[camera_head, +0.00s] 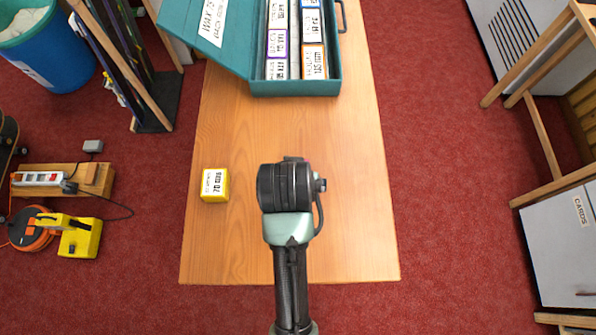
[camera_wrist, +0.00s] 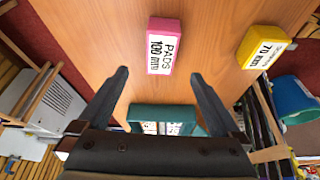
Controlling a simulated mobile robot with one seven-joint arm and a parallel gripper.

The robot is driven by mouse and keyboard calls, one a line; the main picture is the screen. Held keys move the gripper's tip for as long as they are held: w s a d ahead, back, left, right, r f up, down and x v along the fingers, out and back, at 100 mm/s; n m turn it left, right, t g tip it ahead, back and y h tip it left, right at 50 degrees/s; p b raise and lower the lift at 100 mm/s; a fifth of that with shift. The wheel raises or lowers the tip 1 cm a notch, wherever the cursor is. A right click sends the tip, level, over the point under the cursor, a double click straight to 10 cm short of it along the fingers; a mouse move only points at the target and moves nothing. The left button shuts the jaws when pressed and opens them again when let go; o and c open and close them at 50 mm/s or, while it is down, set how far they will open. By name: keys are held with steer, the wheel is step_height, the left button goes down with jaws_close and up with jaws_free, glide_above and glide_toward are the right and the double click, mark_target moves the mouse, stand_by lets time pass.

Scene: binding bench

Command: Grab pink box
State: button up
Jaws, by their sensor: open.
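The pink box (camera_wrist: 164,46), with a white label reading "PADS 100 mm", lies on the wooden bench in the wrist view. My gripper (camera_wrist: 159,75) is open and empty, its two dark fingers spread wide. In the wrist picture the box appears just beyond the fingertips, roughly centred on the gap and apart from both fingers.
A yellow box (camera_head: 215,185) marked "70 mm" stands on the bench (camera_head: 340,250) left of my wrist; it also shows in the wrist view (camera_wrist: 264,48). An open teal case (camera_head: 295,88) holding several labelled boxes sits at the far end. The bench's right side is clear.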

steer(key=x, duration=0.5)
steer(key=shift+s+x, duration=0.15)
steer(key=shift+x, duration=1.15)
steer(key=shift+s+x, duration=0.1)
steer(key=shift+x, duration=1.2)
steer(key=shift+f, duration=0.1)
steer(key=c, duration=1.6)
